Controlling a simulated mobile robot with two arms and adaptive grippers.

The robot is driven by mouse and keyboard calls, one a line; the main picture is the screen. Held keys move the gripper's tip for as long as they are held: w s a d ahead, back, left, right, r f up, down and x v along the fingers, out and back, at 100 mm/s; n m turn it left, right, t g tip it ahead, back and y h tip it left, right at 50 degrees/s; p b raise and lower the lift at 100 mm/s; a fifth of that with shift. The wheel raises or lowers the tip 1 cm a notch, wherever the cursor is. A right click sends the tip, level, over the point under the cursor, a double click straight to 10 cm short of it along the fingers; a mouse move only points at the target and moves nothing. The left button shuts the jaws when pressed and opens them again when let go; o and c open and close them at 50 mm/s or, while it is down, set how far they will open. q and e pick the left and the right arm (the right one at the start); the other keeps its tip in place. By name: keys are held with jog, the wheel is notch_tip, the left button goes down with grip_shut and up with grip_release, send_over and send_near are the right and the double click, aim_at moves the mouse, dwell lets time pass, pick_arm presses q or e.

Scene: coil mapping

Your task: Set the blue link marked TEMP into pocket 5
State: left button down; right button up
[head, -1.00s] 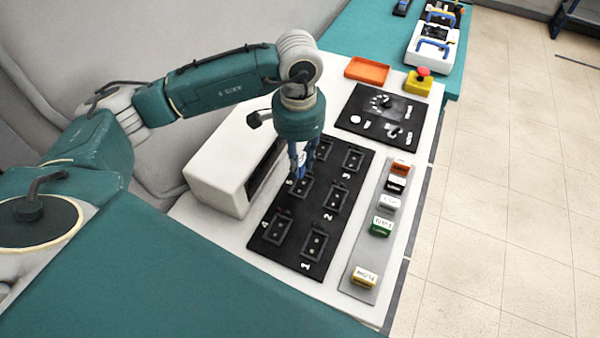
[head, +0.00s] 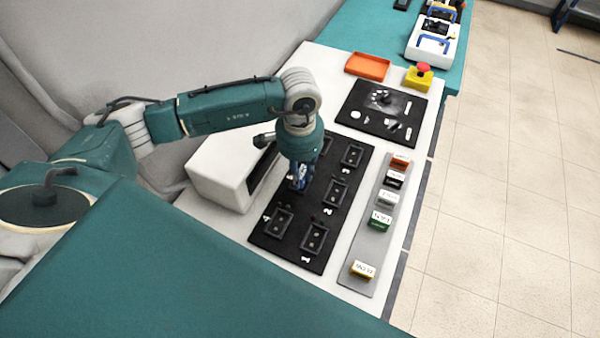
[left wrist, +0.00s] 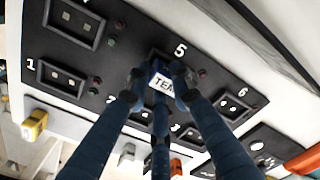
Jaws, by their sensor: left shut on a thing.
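My left gripper (head: 298,184) points down at the black pocket board (head: 290,258), shut on the blue link. In the left wrist view the fingers of my left gripper (left wrist: 160,85) close around the link, whose white TEMP label (left wrist: 162,83) shows partly. The gripper and link are at pocket 5 (left wrist: 157,54), beside the printed 5. The fingers hide most of that pocket, so I cannot tell whether the link is inside it or just above. In the head view pocket 5 is hidden behind the gripper. My right gripper is not in view.
Pockets 1 (head: 314,238), 2 (head: 336,193), 3 (head: 352,155) and 4 (head: 284,219) look empty. A grey strip (head: 366,254) to the right holds several coloured links. A white box (head: 212,176) stands close left of the gripper. An orange tray (head: 368,66) and emergency button (head: 422,70) are farther back.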

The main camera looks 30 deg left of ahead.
pick_arm(q)
jog(key=shift+f, duration=0.15)
jog(key=c, duration=1.5)
grip_release()
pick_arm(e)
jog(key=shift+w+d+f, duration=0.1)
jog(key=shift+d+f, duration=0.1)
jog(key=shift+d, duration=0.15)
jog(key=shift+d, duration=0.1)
pick_arm(q)
jog(key=shift+r+p, duration=0.5)
jog(key=shift+r, duration=0.05)
notch_tip(320, 180, up, 12)
jog(key=b, duration=0.4)
jog(key=shift+f+b, duration=0.2)
jog(key=shift+b, duration=0.15)
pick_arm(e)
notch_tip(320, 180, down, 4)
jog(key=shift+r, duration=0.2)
